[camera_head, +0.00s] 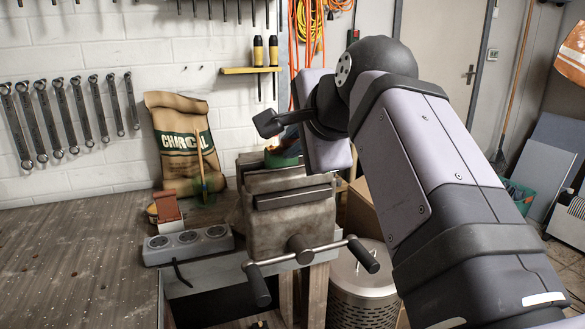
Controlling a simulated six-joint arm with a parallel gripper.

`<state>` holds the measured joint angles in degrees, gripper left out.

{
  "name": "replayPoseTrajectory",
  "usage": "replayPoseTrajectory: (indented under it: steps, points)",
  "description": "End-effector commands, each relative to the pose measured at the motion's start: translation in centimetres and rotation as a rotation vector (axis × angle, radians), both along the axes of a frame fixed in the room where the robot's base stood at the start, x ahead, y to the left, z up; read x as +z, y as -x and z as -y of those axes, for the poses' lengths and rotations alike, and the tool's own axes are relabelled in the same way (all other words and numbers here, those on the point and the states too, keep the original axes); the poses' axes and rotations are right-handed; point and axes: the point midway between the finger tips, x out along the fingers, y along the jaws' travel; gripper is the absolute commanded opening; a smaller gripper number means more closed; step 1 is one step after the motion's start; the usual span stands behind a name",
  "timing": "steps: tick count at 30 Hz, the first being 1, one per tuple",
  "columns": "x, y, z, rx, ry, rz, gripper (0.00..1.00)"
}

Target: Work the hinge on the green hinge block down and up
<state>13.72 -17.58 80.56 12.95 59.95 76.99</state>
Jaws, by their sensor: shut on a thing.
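The green hinge block (283,158) sits at the top of the bench vise (290,215), and only a green strip of it shows above the jaws. My gripper (290,139) reaches down over the block from the right and is shut at its top, on the hinge as far as I can see. My wrist covers the right side of the block. The fingertips, the hinge leaf and its angle are mostly hidden.
A power strip (188,243) with a cable lies left of the vise. Behind it are a reddish-brown item (167,207) and a charcoal bag (182,140). The vise handle (310,255) sticks out in front. The wooden bench (75,255) is clear at left.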

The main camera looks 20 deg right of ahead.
Motion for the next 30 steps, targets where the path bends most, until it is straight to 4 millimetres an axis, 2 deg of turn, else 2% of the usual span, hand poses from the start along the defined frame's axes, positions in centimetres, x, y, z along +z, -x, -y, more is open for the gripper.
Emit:
replayPoseTrajectory:
  steps: [1, 25, 26, 27, 30]
  points:
    - [-0.56, 0.02, 0.02, -0.001, -0.001, 0.015, 0.0]
    - [-0.04, 0.13, 0.02, -0.002, 0.0, 0.066, 0.0]
    - [-0.04, 0.13, 0.02, -0.002, 0.0, 0.066, 0.15]
    - [-0.04, 0.13, 0.03, -0.002, 0.0, 0.066, 0.24]
    - [-0.07, 0.14, 0.02, -0.002, 0.0, 0.065, 0.24]
